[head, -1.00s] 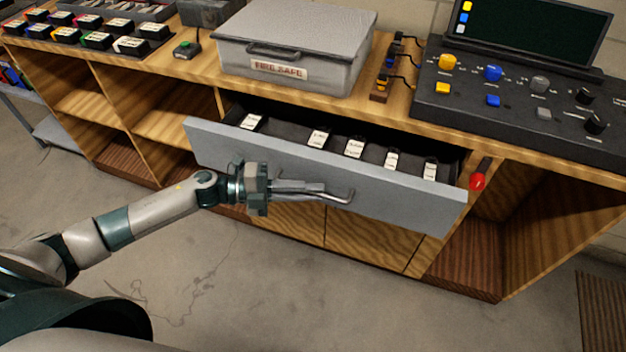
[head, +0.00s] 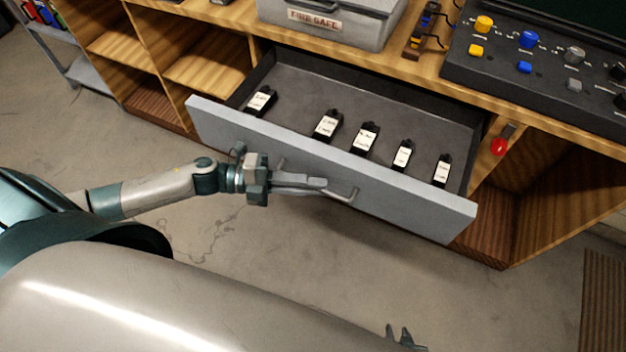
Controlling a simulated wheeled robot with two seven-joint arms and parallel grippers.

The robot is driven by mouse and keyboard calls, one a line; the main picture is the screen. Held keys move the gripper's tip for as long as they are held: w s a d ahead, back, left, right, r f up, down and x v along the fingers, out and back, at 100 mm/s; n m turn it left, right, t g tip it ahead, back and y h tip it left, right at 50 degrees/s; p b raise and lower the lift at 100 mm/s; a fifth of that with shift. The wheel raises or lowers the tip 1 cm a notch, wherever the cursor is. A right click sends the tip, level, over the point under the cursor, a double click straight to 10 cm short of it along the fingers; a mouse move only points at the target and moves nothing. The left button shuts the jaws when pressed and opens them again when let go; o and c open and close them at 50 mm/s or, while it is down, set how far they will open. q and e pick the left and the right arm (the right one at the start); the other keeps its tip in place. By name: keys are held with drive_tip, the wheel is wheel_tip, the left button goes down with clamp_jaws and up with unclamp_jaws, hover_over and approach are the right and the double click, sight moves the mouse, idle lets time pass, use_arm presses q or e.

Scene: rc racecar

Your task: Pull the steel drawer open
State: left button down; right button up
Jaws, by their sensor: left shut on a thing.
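The steel drawer (head: 400,190) stands well out from the wooden bench, with its dark inside showing. Several black, white-labelled pieces lie in it in a row behind the front panel. The bar handle (head: 345,197) runs along the outside of the front panel. My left gripper (head: 322,187) comes in from the left and is shut on the handle, near its middle. Part of the handle is hidden by the fingers. My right gripper (head: 404,338) shows only as dark tips at the bottom edge; its jaws are not clear.
A grey fire safe (head: 330,20) sits on the bench above the drawer. A control console (head: 540,70) with coloured knobs is at the right. Open wooden shelves are left; the concrete floor (head: 290,240) in front is clear.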

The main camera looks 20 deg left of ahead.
use_arm(q)
drive_tip(key=c, duration=1.8)
unclamp_jaws()
drive_tip(key=shift+c, duration=0.2)
drive_tip(key=shift+a, duration=0.1)
